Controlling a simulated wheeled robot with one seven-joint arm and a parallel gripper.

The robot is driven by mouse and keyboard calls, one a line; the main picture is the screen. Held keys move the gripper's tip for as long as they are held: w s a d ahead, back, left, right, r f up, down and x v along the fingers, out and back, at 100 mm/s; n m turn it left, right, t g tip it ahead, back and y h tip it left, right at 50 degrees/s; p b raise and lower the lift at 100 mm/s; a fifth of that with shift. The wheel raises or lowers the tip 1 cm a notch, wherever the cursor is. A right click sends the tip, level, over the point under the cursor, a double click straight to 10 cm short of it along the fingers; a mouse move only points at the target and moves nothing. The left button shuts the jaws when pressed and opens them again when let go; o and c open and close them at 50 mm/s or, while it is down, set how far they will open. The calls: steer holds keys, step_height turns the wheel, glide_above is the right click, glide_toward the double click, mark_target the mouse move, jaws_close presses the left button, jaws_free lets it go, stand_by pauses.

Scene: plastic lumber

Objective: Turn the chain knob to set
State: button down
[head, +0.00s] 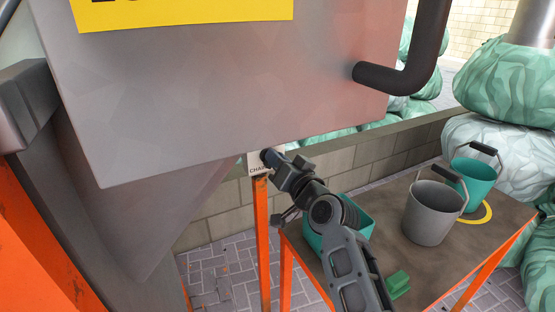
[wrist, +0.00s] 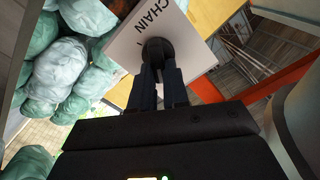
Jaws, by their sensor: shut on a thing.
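The chain knob (wrist: 157,52) is a dark round knob on a pale plate (wrist: 190,48) marked "CHAIN" in the wrist view. In the head view the plate (head: 253,166) sits on top of an orange post, below the edge of a large grey hopper, and the knob is mostly hidden behind my gripper. My gripper (wrist: 159,82) is shut on the knob, with its two dark fingers on either side of it. In the head view my gripper (head: 272,160) reaches up to the plate from the lower right. The knob's pointer and any "set" mark cannot be made out.
The grey hopper (head: 220,80) overhangs the plate closely. A brown table (head: 450,262) at the right bears a grey bucket (head: 432,213), a teal bucket (head: 474,180) and a teal bin (head: 358,220), partly behind my arm. Green bags (head: 510,85) are piled behind.

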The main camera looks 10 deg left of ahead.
steer(key=m, duration=0.3)
steer(key=m+p, duration=0.1)
steer(key=m, duration=0.3)
steer(key=f+m+p, duration=0.1)
steer(key=m, duration=0.3)
steer(key=shift+w+d, duration=0.15)
steer(key=shift+d, duration=0.1)
steer(key=shift+p, duration=0.3)
steer(key=c, duration=1.1)
jaws_free()
steer(key=v, duration=0.7)
steer(key=shift+s+d+p, duration=0.25)
steer(key=shift+s+p, duration=0.05)
steer(key=shift+s, duration=0.05)
